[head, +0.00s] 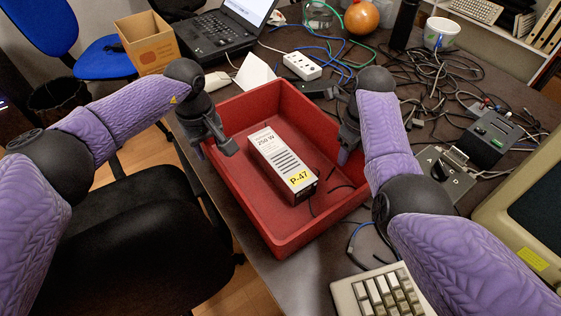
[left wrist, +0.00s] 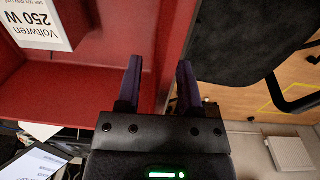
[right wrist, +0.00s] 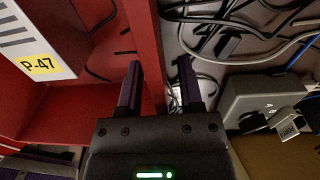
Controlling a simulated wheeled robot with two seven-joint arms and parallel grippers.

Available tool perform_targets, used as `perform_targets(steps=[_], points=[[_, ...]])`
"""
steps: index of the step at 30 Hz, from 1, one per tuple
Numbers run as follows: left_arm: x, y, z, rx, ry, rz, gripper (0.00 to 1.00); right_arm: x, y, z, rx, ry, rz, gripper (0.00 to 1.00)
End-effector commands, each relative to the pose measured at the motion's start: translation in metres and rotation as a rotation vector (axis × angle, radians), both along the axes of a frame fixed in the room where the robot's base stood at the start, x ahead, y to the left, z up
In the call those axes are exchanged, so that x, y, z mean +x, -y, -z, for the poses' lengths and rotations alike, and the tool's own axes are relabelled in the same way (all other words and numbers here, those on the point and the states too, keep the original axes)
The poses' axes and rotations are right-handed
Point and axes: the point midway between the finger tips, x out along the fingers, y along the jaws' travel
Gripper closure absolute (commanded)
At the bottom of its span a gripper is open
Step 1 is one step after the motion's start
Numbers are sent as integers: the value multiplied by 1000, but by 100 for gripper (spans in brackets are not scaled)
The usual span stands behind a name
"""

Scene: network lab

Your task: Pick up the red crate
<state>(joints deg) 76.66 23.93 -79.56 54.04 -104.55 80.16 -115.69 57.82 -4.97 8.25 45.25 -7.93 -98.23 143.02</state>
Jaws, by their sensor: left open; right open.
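The red crate (head: 290,240) stands on the dark table near its front edge. A white power supply box (head: 284,160) with a yellow P-47 label lies inside it. My left gripper (head: 219,150) is at the crate's left wall; in the left wrist view its open fingers (left wrist: 158,85) straddle the red wall (left wrist: 174,50). My right gripper (head: 346,150) is at the right wall; in the right wrist view its open fingers (right wrist: 162,85) stand on either side of that wall (right wrist: 143,35). I cannot tell whether any finger touches the crate.
A laptop (head: 225,30), a white power strip (head: 302,66) and a folded white card (head: 254,73) lie behind the crate. Tangled cables (head: 440,80) and a small grey device (head: 488,138) are at the right. A keyboard (head: 382,293) is in front right. A black chair (head: 150,230) stands at the left.

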Motion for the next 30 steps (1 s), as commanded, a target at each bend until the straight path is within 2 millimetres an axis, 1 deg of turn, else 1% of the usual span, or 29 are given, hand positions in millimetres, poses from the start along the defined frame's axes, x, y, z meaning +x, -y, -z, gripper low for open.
perform_targets(steps=[6,7,8,9,11,12,13,30], points=[[0,0,0,0,0,0,53,0,0,0,0,0,0,53],[0,0,0,0,0,0,57,0,0,0,0,0,0,57],[0,0,0,0,0,0,64,0,0,0,0,0,0,64],[0,0,0,0,0,0,72,0,0,0,0,0,0,72],[0,0,0,0,0,0,85,0,0,0,0,0,0,85],[0,0,0,0,0,0,93,0,0,0,0,0,0,93],[0,0,0,0,0,0,100,0,0,0,0,0,0,100],[0,0,0,-1,1,0,100,0,0,0,0,0,0,100]])
